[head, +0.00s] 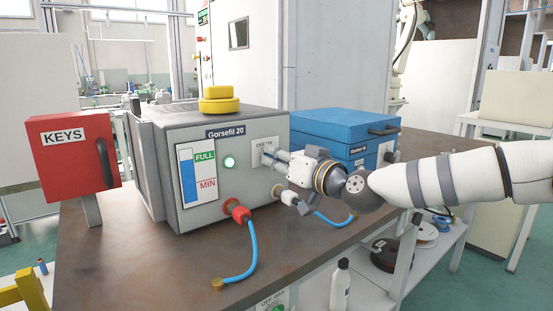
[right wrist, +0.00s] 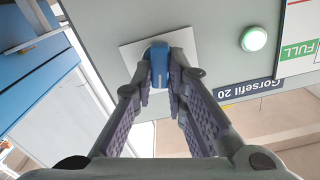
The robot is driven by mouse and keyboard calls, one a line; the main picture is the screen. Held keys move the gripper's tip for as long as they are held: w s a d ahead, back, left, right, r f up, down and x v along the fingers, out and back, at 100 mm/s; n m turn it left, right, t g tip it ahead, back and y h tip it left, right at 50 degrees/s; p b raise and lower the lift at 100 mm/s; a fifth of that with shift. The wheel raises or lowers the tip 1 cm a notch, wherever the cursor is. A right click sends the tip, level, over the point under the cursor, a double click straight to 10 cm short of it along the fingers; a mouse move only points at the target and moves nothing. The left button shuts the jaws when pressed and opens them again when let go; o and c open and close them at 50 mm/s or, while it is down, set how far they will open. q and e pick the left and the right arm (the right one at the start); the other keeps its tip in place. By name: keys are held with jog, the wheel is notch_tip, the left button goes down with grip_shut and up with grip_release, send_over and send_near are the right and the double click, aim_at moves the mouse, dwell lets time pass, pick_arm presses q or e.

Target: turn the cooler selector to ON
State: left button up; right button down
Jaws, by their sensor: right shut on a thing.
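The grey Gorsefil 20 cooler (head: 160,142) stands on the brown table. Its selector is a blue knob (right wrist: 159,60) on a pale square plate (head: 258,147) on the front panel. My right gripper (head: 277,158) reaches the plate from the right. In the right wrist view its fingers (right wrist: 160,78) are shut on the blue knob, one on each side. The fingers hide part of the plate, and I cannot read the knob's position marks. A round green lamp (head: 229,162) glows left of the plate; it also shows in the right wrist view (right wrist: 254,38). My left gripper is out of view.
A level gauge (head: 190,175) marked FULL and MIN is left of the lamp. Blue hoses (head: 251,245) plug in below. A blue case (head: 330,128) stands right, a red KEYS box (head: 75,155) left. A yellow knob-like cap (head: 219,99) sits on top. The table's front is mostly clear.

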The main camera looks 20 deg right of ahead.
jog(key=shift+m, duration=1.2)
jog(key=c, duration=1.6)
grip_release()
jog(key=shift+w, duration=0.1)
jog(key=v, duration=1.2)
